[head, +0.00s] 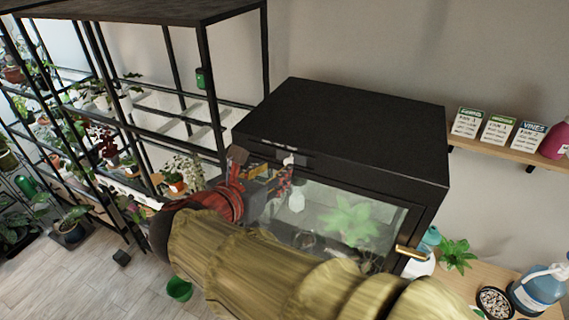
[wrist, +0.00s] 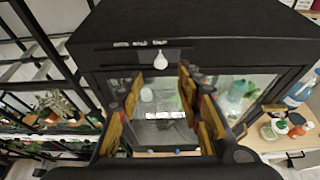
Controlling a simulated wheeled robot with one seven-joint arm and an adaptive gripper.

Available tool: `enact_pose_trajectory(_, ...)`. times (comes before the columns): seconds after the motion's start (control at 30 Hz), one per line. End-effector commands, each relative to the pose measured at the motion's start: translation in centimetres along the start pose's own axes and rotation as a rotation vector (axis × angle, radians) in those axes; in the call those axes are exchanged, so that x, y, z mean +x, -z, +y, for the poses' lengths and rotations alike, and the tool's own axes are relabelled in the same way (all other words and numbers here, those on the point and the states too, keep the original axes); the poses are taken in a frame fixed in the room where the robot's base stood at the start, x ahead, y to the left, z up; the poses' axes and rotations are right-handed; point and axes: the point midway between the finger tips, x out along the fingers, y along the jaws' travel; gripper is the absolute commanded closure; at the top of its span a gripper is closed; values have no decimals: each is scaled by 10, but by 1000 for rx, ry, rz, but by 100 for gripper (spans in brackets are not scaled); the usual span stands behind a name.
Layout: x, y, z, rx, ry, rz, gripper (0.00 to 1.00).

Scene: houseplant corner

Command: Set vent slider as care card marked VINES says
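The black plant cabinet (head: 350,130) has a glass front. Its vent slider's white knob (wrist: 160,60) sits at the right end of a row of small pale labels (wrist: 140,44), too small to read. The knob also shows in the head view (head: 290,160). My gripper (wrist: 160,84) is open and empty in front of the cabinet. Its fingers are spread left and right, slightly below the knob in the wrist view; contact does not show. The VINES card (head: 528,134), with a blue header, is the rightmost of three on the wall shelf; its small print is not clearly legible.
The cabinet door has a brass handle (head: 411,252) at lower right. Black plant racks (head: 215,120) stand on the left. A wooden table (head: 480,270) on the right holds a plant, a pebble bowl and a blue bottle (head: 540,288). A pink bottle (head: 555,141) stands beside the cards.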

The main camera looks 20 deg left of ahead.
Motion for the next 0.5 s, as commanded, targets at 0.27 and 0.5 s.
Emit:
enact_pose_trajectory(0.27, 42, 0, -1, 2, 3, 3, 64)
enact_pose_trajectory(0.5, 67, 0, -1, 4, 2, 2, 64)
